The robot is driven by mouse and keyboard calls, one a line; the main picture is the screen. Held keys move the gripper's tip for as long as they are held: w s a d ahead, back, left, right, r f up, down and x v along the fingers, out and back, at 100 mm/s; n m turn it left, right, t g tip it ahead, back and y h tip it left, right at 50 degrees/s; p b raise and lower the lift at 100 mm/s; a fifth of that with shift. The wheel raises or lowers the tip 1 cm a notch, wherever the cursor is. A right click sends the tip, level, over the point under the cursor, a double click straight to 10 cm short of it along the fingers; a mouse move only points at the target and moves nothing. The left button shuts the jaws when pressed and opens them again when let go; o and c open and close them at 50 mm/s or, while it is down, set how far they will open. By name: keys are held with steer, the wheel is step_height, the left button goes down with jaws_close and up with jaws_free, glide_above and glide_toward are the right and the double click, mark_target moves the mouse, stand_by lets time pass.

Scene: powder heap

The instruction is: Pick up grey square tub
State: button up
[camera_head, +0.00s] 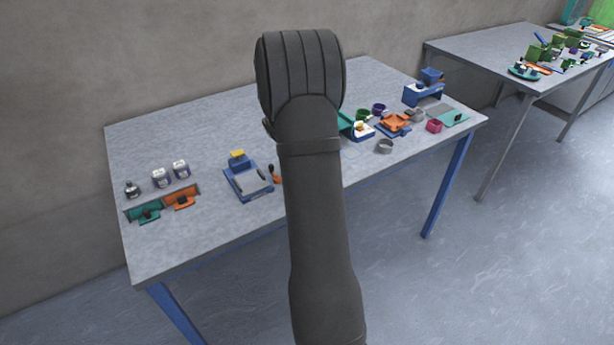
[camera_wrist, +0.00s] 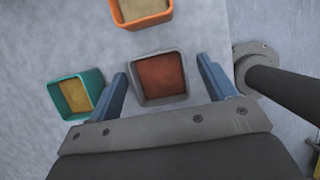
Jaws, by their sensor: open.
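The grey square tub (camera_wrist: 138,82) is in the middle of the wrist view. It stands upright and holds a reddish-brown fill. My gripper (camera_wrist: 162,68) is open. Its two blue fingers appear on either side of the tub in the picture, with a gap on each side, and neither visibly touches it. How high the fingertips are above the table cannot be told. In the head view my dark arm hides the gripper, and I cannot pick out this tub there.
A teal tub (camera_wrist: 57,97) with tan fill is close outside the left finger. An orange tub (camera_wrist: 147,22) stands beyond the grey one. In the head view, many small items crowd the table's (camera_head: 235,120) right; a blue tray (camera_head: 246,190) and bottles are left.

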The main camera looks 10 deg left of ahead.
steer(key=shift+w+d+f, duration=0.1)
steer(key=shift+f, duration=0.25)
steer(key=c, duration=1.1)
steer(key=shift+r, duration=0.2)
